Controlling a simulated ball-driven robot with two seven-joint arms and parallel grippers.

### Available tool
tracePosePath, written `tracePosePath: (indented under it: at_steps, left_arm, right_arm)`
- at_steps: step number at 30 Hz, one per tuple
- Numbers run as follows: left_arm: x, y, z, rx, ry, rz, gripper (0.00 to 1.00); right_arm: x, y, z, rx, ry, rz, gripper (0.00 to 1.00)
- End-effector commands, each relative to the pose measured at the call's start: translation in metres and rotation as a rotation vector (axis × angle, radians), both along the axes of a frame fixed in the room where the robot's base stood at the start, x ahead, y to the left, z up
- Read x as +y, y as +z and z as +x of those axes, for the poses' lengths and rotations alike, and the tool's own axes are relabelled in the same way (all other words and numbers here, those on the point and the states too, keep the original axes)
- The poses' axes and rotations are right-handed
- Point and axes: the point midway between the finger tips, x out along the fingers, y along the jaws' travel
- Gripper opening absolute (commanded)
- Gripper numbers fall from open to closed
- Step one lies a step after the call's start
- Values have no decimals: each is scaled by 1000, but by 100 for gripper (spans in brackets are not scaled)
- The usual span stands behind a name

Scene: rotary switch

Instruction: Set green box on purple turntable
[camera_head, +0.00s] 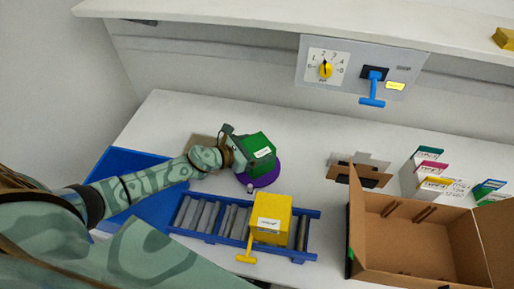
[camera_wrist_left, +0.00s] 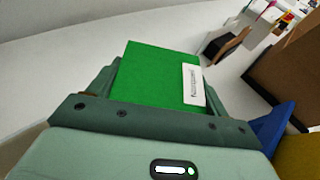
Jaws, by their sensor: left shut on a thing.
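The green box (camera_head: 260,148) has a white label and is in the middle of the head view, directly over the purple turntable (camera_head: 266,178). My left gripper (camera_head: 236,148) is shut on the green box from its left side. The wrist view shows the green box (camera_wrist_left: 150,75) between the two fingers of my left gripper (camera_wrist_left: 155,85). Only the front and right edges of the turntable show. I cannot tell whether the box touches it. My right gripper is not in view.
A yellow box (camera_head: 271,212) sits on the blue roller conveyor (camera_head: 190,232) in front of the turntable. A blue bin (camera_head: 125,165) is at the left. An open cardboard box (camera_head: 365,240) stands at the right. A panel (camera_head: 345,66) with a yellow dial is on the back wall.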

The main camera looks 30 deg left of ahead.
Motion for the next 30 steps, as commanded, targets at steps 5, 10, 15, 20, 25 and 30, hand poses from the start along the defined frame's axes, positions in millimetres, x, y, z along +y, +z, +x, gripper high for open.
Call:
tracePosePath:
  at_steps: [5, 10, 15, 20, 25, 30]
  left_arm:
    - [0, -1, 0, 0, 0, 0, 100]
    - [0, 0, 0, 0, 0, 0, 100]
    - [8, 7, -13, 3, 0, 2, 100]
    - [26, 19, -44, 2, -1, 4, 100]
    - [44, 32, -76, 3, -2, 2, 100]
    - [54, 39, -93, 3, 0, 1, 100]
  right_arm:
    - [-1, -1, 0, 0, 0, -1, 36]
    - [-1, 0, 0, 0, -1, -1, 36]
    - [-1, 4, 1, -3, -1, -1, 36]
    - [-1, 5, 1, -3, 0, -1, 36]
    - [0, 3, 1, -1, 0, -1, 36]
    - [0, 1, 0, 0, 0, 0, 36]
